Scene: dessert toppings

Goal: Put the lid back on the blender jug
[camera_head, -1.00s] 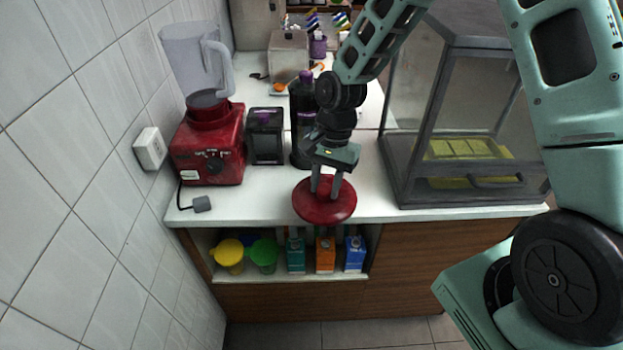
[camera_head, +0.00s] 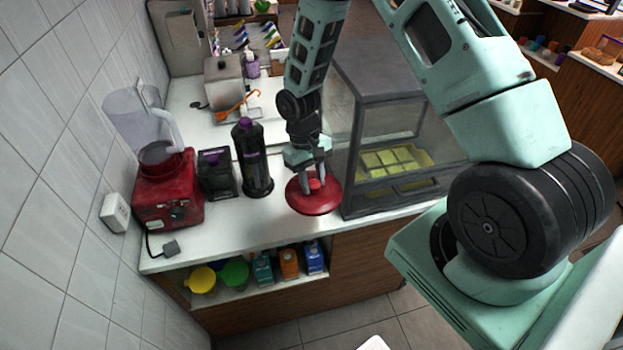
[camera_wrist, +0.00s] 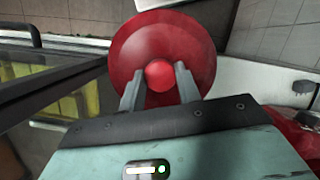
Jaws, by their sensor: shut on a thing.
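The red round lid (camera_head: 313,199) is held over the counter's front part in the head view, a little left of the glass case. My gripper (camera_head: 314,184) is shut on the lid's knob from above. In the wrist view the two fingers (camera_wrist: 159,88) sit either side of the round red knob of the lid (camera_wrist: 195,40). The blender has a red base (camera_head: 168,195) and a clear, open-topped jug (camera_head: 140,118) with a handle on its right. It stands at the counter's left by the tiled wall, well apart from the lid.
A black canister (camera_head: 215,174) and a dark bottle with a purple cap (camera_head: 251,158) stand between blender and lid. The glass case (camera_head: 405,165) is close on the lid's right. A wall socket (camera_head: 115,212) is left of the blender. Some front counter is clear.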

